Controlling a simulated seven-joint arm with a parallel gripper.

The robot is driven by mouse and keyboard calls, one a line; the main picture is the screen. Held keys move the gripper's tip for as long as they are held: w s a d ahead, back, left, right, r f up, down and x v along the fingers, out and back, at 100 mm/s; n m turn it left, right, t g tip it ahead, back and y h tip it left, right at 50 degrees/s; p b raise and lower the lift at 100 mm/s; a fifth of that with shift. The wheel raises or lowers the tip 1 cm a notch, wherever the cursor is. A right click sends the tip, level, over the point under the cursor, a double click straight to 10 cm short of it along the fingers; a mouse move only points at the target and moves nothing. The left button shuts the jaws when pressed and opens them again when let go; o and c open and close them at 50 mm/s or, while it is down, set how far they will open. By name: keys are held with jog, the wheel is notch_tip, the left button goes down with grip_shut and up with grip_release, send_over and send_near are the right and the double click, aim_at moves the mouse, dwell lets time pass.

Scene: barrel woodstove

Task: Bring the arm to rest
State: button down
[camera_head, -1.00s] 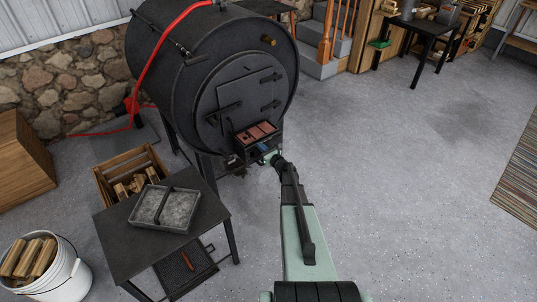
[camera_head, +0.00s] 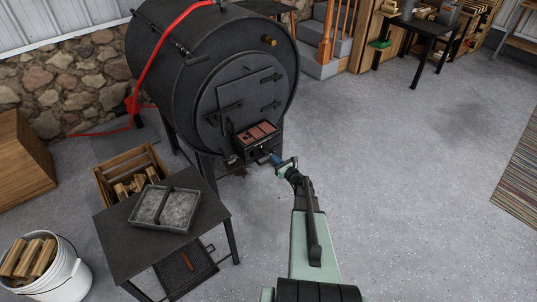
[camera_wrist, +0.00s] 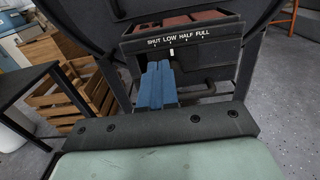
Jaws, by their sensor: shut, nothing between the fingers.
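My gripper (camera_head: 275,159) is in front of the black barrel stove (camera_head: 215,75), just below and right of the brick-lined box at its lower front. In the wrist view its blue fingers (camera_wrist: 157,86) are together with nothing between them. Behind them is the stove's draft plate (camera_wrist: 180,38), marked SHUT LOW HALF FULL, with a small pale pointer (camera_wrist: 171,53) under the lettering near LOW. The fingertips overlap the dark area under the plate; I cannot tell whether they touch it. My arm reaches up from the bottom of the head view.
A black table (camera_head: 115,235) with a grey ash tray (camera_head: 165,208) stands left of my arm.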

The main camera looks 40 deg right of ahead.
jog(key=shift+s, duration=1.6)
jog(key=s+a+f+n+g+y, duration=0.3)
jog(key=s+a+f+n+g, duration=0.35)
jog(key=s+a+n, duration=0.4)
jog(key=s+a+f+n+g+y, duration=0.45)
jog(key=s+a+n+g, duration=0.45)
jog(key=n, duration=0.3)
jog(key=s+a+n+g+h, duration=0.7)
jog(key=s+a+n, duration=0.6)
jog(key=s+a, duration=0.8)
jog(key=shift+a+f+g, duration=0.4)
jog(key=shift+a+g, duration=0.75)
jog(key=shift+a, duration=0.65)
jog(key=shift+s+n+h, duration=0.1)
jog(key=shift+n+h, duration=0.15)
